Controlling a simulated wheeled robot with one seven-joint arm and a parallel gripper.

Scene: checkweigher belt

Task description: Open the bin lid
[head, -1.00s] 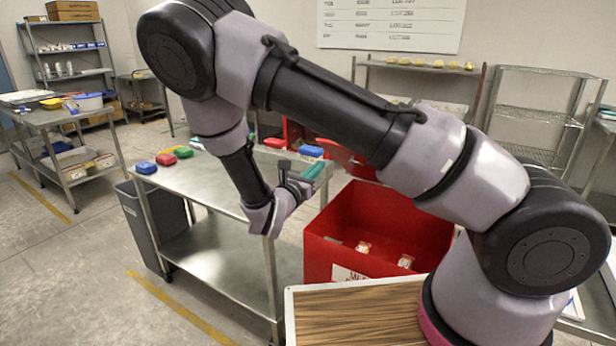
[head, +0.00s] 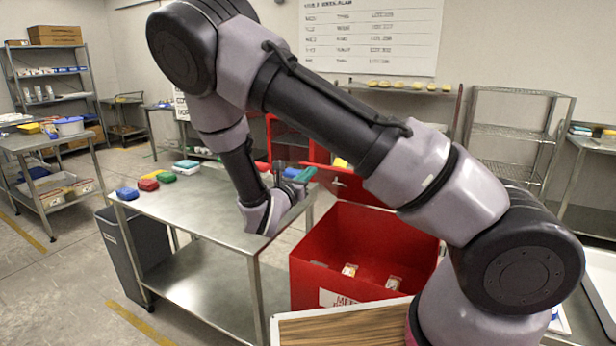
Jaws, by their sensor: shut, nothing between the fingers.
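The red bin (head: 350,242) stands right of the steel table, with its top open and a few small packets inside. A red panel, which looks like its lid (head: 360,190), is raised at the back of the bin; my arm hides much of it. My gripper (head: 300,178) is shut and empty. It is left of the lid, over the right end of the table in the picture, and looks apart from the lid. Its fingertips are small and partly unclear.
The steel table (head: 190,215) holds several coloured packs (head: 148,184) at its left end. A grey waste bin (head: 150,240) stands below. A wooden-topped surface (head: 340,328) lies in front of the red bin. Wire shelves (head: 520,130) stand at the back right.

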